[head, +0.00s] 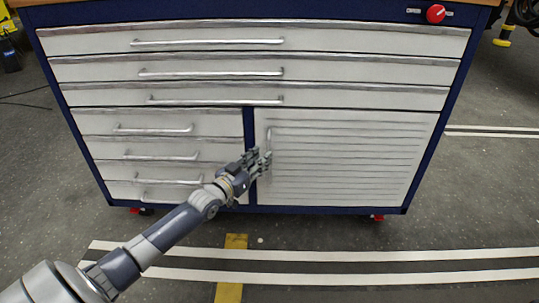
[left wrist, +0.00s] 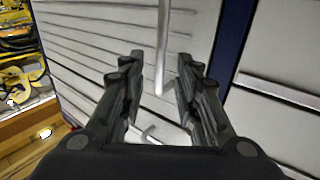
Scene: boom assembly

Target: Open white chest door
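The white chest door (head: 345,160) with horizontal ridges fills the lower right of the blue-framed chest in the head view. It looks closed. Its vertical metal handle (head: 269,139) is near the door's left edge. My left gripper (head: 266,160) is at the handle's lower part. In the left wrist view my left gripper (left wrist: 161,62) is open, with one finger on each side of the handle (left wrist: 162,45) and visible gaps to it. The door (left wrist: 85,40) shows behind the fingers. Depth between fingertips and handle is hard to tell. My right gripper is not in view.
White drawers (head: 160,153) with horizontal handles are left of the door, and wide drawers (head: 260,68) are above it. A red knob (head: 435,13) is at the top right. The floor before the door is clear, with white lines and a yellow strip (head: 230,270).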

